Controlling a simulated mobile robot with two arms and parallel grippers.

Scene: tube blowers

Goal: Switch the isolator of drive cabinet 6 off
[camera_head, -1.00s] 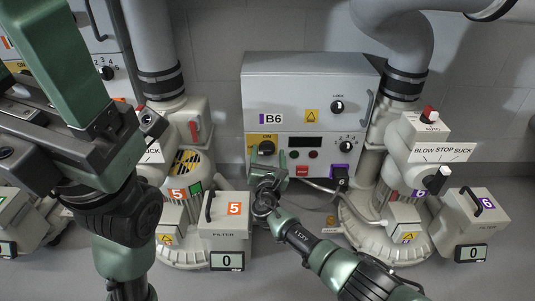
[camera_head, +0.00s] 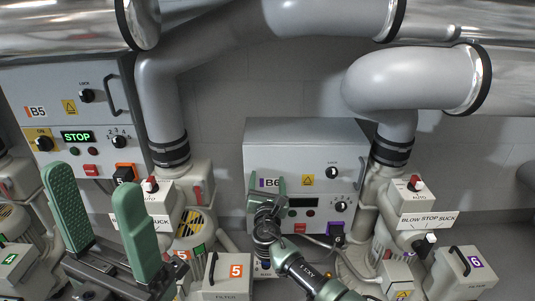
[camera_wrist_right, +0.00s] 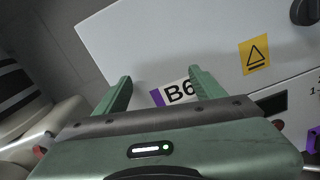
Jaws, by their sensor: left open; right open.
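Drive cabinet B6 (camera_head: 300,150) is a grey box on the wall in the middle of the head view. It also shows in the right wrist view (camera_wrist_right: 215,40), with its B6 label (camera_wrist_right: 178,92). My right gripper (camera_head: 267,188) is open and empty in front of the left part of its front; it also shows in the right wrist view (camera_wrist_right: 161,78). The gripper hides the isolator at the panel's upper left, so its position cannot be read. B6's display (camera_head: 303,202) is dark. My left gripper (camera_head: 97,185) is open and empty at the left, away from B6.
Cabinet B5 (camera_head: 55,85) at the left shows a green STOP display (camera_head: 77,137) and a yellow isolator plate (camera_head: 38,139). B6 also carries a lock knob (camera_head: 332,173), numbered dial (camera_head: 341,207) and red button (camera_head: 300,228). Large pipes and blower 6 (camera_head: 420,208) stand right of B6.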

